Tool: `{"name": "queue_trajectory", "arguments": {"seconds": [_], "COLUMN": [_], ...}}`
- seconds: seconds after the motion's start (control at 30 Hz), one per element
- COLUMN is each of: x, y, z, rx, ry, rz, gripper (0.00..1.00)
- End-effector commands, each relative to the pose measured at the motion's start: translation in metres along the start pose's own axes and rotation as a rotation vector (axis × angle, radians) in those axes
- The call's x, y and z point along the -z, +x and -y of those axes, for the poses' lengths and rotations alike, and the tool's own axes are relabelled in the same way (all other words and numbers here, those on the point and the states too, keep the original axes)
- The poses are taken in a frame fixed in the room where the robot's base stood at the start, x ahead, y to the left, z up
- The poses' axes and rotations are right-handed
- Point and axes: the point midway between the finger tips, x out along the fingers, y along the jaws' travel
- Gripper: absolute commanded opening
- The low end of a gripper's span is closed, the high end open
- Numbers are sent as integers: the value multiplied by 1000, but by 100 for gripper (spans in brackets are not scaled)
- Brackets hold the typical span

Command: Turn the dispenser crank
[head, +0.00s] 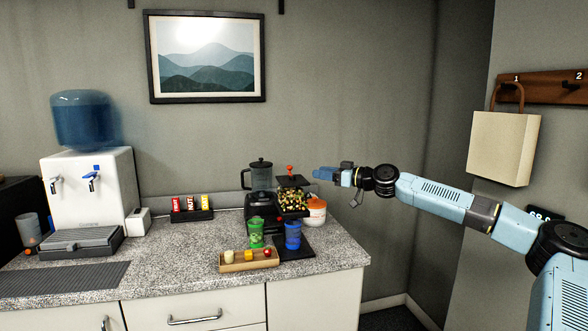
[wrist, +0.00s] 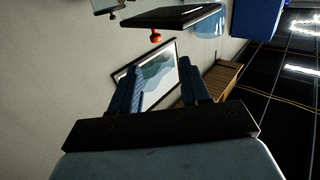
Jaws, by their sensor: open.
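The dispenser (head: 293,200) stands on the counter, with a clear body full of mixed bits and a flat black lid (head: 292,181). A small red knob or crank handle (head: 290,170) sticks up from the lid. In the wrist view a dark plate (wrist: 175,16) with a red knob (wrist: 155,36) shows near the top, seemingly the same parts seen upside down. My gripper (head: 326,174) is to the right of the red knob at about its height, apart from it. In the wrist view my gripper (wrist: 160,88) has its blue fingers spread, with nothing between them.
A blender (head: 260,177) stands close behind and left of the dispenser. A green cup (head: 256,233), a blue cup (head: 293,236) and a wooden tray (head: 235,267) are in front. A white and orange tub (head: 316,211) is at right. A water cooler (head: 88,190) is far left.

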Motion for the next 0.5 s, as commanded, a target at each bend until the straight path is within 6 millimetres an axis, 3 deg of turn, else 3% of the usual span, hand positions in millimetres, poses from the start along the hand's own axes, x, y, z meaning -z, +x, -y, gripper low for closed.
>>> {"name": "queue_trajectory", "arguments": {"seconds": [0.17,0.5], "x": [0,0], "y": [15,69], "z": [-6,-10], "rx": [-11,-17], "ry": [0,0], "rz": [1,1], "gripper": [46,46]}}
